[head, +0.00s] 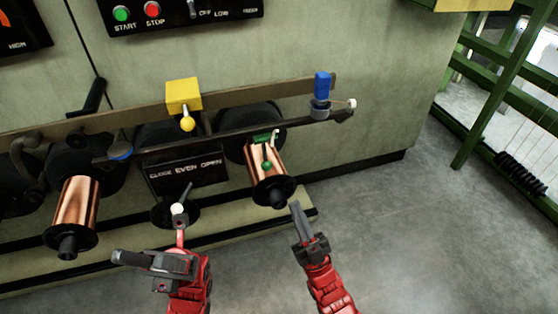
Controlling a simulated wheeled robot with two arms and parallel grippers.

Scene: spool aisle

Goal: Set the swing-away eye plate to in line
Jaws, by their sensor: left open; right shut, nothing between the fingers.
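A small green plate (262,138) with a green ball knob (267,163) sits at the upper end of the right copper spool (268,180); I take it to be the eye plate, but its exact angle to the spool is too small to tell. My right gripper (296,208) is shut and empty, just below and right of that spool's black end, apart from the plate. My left gripper (150,252) is open and empty at the lower left, in front of the machine, well away from the green plate.
A dial panel marked CLOSE, EVEN, OPEN (187,172) sits between the right spool and the left copper spool (76,203). A yellow block (184,95) and a blue block (322,86) stand along the rail. Grey floor (400,230) is clear at right; green railing (490,90) stands beyond.

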